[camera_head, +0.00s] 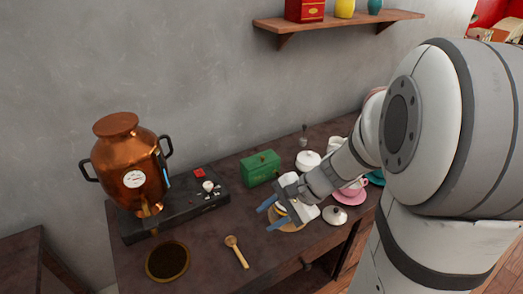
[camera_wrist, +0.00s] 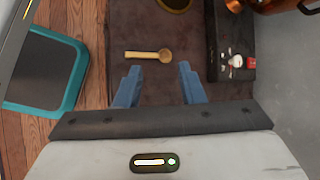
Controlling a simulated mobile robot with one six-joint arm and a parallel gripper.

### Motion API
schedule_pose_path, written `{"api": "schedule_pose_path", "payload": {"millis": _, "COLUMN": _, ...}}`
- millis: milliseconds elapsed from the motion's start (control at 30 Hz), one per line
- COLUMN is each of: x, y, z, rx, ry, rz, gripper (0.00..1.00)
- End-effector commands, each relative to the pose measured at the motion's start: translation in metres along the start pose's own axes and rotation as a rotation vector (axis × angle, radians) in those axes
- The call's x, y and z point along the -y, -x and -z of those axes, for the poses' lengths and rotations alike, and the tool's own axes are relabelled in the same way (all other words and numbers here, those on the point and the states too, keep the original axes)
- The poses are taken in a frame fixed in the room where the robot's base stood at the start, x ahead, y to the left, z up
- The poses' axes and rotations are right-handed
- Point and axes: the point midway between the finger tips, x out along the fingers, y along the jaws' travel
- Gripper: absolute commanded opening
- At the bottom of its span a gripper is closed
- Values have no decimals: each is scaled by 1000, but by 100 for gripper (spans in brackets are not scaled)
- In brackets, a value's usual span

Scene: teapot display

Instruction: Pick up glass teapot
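I cannot make out a glass teapot for certain in either view. In the head view, my gripper (camera_head: 271,213) is over the dark table (camera_head: 215,240), near its front middle, with its blue fingers spread apart. A round tan mat or plate (camera_head: 292,227) with something small and yellowish on it shows partly behind the gripper, and the gripper hides much of it. In the wrist view, my gripper (camera_wrist: 160,80) is open with nothing between the fingers. A white lidded pot (camera_head: 308,161) stands behind the gripper, and a white lid-like piece (camera_head: 335,215) lies to its right.
A copper urn (camera_head: 130,165) stands on a black base (camera_head: 190,208) at the left. A wooden spoon (camera_head: 237,252), a dark round dish (camera_head: 167,261) and a green box (camera_head: 260,168) are around the gripper. A pink cup (camera_head: 350,193) is right. A teal bin (camera_wrist: 45,75) stands on the floor.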

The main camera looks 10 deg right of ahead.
Motion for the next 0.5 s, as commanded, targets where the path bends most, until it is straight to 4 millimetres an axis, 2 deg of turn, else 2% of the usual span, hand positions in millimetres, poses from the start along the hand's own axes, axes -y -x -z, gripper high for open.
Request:
{"api": "schedule_pose_path", "payload": {"millis": 33, "x": 3, "y": -8, "z": 24, "rx": 32, "ry": -145, "rz": 84, "gripper": 36}}
{"api": "schedule_pose_path", "payload": {"millis": 100, "x": 12, "y": -12, "z": 55, "rx": 70, "ry": -338, "rz": 217, "gripper": 36}}
{"api": "schedule_pose_path", "payload": {"millis": 167, "x": 16, "y": -12, "z": 86, "rx": 96, "ry": -501, "rz": 337, "gripper": 36}}
{"api": "schedule_pose_path", "payload": {"millis": 233, "x": 16, "y": -10, "z": 127, "rx": 117, "ry": -687, "rz": 478, "gripper": 36}}
{"api": "schedule_pose_path", "payload": {"millis": 300, "x": 10, "y": -6, "z": 166, "rx": 129, "ry": -849, "rz": 609, "gripper": 36}}
{"api": "schedule_pose_path", "payload": {"millis": 400, "x": -2, "y": 1, "z": 210, "rx": 135, "ry": -1022, "rz": 759, "gripper": 36}}
{"api": "schedule_pose_path", "payload": {"millis": 500, "x": -17, "y": 6, "z": 243, "rx": 132, "ry": -1145, "rz": 869, "gripper": 36}}
